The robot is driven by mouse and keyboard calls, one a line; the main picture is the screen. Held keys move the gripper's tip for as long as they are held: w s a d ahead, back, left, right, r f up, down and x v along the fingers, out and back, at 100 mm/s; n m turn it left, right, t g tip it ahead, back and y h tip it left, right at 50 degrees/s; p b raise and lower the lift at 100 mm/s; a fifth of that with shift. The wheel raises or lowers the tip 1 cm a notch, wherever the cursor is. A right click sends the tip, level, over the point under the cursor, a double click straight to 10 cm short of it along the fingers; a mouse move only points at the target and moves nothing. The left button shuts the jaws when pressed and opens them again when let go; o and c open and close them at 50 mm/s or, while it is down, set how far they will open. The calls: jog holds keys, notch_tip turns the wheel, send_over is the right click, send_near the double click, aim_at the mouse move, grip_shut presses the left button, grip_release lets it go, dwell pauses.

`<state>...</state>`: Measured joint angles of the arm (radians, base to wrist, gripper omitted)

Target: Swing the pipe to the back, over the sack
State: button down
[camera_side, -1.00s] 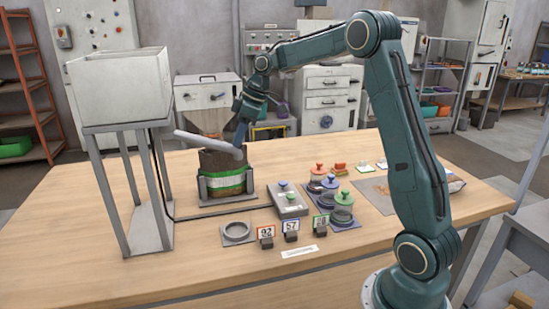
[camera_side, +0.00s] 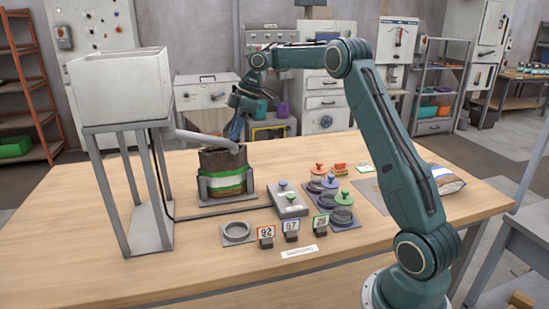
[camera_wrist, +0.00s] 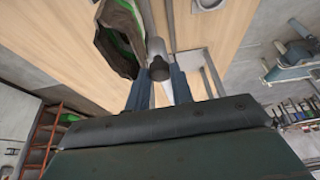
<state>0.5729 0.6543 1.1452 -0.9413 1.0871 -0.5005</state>
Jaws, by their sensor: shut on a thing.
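The grey pipe (camera_side: 203,138) runs from the hopper stand at the left towards the sack. In the side view its free end lies at the back right of the sack's mouth; I cannot tell whether it is over the opening or just behind it. The open brown sack (camera_side: 220,160), with a green and white band, stands upright in a grey holder. My gripper (camera_side: 236,132) is behind the sack, shut on the pipe's dark handle. In the wrist view the fingers (camera_wrist: 160,88) flank this handle (camera_wrist: 159,70), and the sack (camera_wrist: 122,38) lies left of the pipe.
The white hopper (camera_side: 120,85) stands on a tall frame at the left. A grey button box (camera_side: 287,203), several knobbed weights (camera_side: 330,183), number tags (camera_side: 291,228) and a grey ring (camera_side: 237,232) lie in front and right.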

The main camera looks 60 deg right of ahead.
jog(key=c, duration=1.2)
grip_release()
jog(key=shift+c, duration=0.2)
jog(key=shift+r, duration=0.15)
jog(key=s+d+r, duration=0.2)
jog(key=s+d, duration=0.7)
jog(key=shift+d+r, duration=0.25)
jog(key=shift+d, duration=0.05)
